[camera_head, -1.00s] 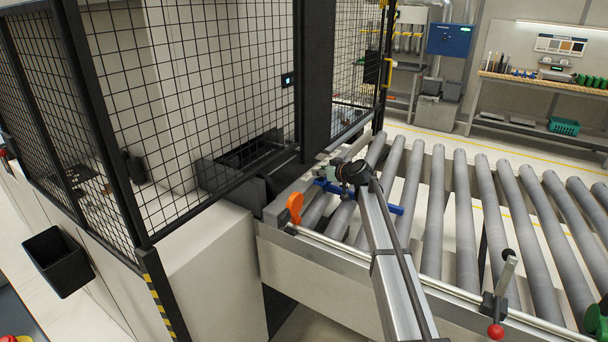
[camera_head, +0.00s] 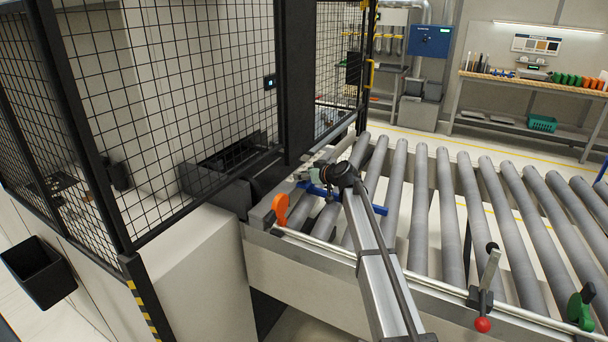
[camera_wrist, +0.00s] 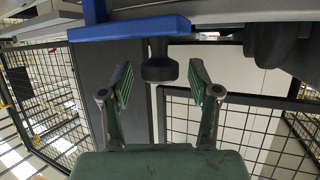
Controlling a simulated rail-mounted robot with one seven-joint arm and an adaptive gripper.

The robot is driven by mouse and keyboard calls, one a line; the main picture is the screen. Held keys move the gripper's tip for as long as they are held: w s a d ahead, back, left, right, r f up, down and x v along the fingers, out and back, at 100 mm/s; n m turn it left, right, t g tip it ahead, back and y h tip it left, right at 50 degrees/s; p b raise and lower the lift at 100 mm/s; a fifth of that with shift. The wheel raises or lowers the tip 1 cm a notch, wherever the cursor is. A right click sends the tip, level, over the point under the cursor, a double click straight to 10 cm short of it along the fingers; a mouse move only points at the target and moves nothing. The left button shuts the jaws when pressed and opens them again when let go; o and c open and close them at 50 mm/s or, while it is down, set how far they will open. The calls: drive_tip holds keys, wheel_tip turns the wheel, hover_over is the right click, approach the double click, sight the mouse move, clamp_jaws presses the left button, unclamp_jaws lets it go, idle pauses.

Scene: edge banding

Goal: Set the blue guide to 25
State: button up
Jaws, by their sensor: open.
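The blue guide (camera_head: 374,207) lies across the rollers near the orange guide, partly hidden behind my arm. In the wrist view a blue bar of the guide (camera_wrist: 130,28) runs along the top, with a dark round knob (camera_wrist: 160,66) hanging under it. My gripper (camera_head: 317,182) is at the guide's left end in the head view. In the wrist view my gripper (camera_wrist: 161,80) is open, its two green-padded fingers apart on either side of the knob. I see no clear contact with the knob. No scale or number 25 can be read.
An orange guide (camera_head: 281,208) stands on the front rail. A red-knobbed lever (camera_head: 483,300) and a green guide (camera_head: 581,307) are farther right. The rollers (camera_head: 448,220) are clear there. A black mesh fence (camera_head: 200,90) closes the left side.

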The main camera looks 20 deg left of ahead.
drive_tip(key=v, duration=1.1)
drive_tip(key=shift+s, duration=0.2)
drive_tip(key=shift+d, duration=0.1)
